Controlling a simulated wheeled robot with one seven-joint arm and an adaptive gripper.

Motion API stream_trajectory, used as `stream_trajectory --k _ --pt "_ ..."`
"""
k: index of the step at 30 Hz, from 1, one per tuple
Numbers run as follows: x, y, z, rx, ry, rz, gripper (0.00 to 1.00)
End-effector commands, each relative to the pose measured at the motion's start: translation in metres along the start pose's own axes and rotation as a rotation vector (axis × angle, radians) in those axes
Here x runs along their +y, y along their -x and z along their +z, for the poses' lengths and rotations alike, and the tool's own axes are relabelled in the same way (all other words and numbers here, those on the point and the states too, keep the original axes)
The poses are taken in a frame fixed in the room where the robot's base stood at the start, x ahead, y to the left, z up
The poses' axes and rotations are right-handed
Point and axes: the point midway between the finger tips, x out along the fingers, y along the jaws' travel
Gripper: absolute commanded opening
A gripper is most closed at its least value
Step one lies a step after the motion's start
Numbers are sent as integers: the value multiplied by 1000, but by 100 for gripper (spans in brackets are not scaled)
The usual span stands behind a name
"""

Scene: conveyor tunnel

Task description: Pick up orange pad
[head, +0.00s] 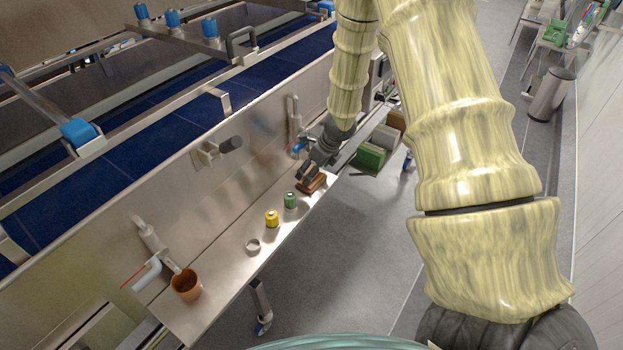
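An orange-brown block-like pad (312,183) with a dark top lies on the narrow steel ledge (222,290), near its far end and close to the front edge. My gripper (308,172) is dark grey and points down at the pad from above. Its fingertips are at the pad's upper side and seem to overlap it. I cannot tell whether they touch it or how far apart they are. The fingers hide part of the pad's top.
Along the ledge stand a green can (291,200), a yellow can (271,219), a grey ring (253,246) and an orange-brown cup (186,286). Steel taps (150,238) and a wall panel rise behind. Green boxes (371,156) stand beyond the pad. Open floor lies right of the ledge.

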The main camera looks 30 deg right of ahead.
Motion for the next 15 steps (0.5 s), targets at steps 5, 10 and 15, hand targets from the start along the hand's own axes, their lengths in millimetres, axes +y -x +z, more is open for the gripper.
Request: stream_trajectory --k 5,10,15 --pt "0 0 0 0 0 0 49" --pt "0 0 0 0 0 0 38" --pt "0 0 0 0 0 0 38"
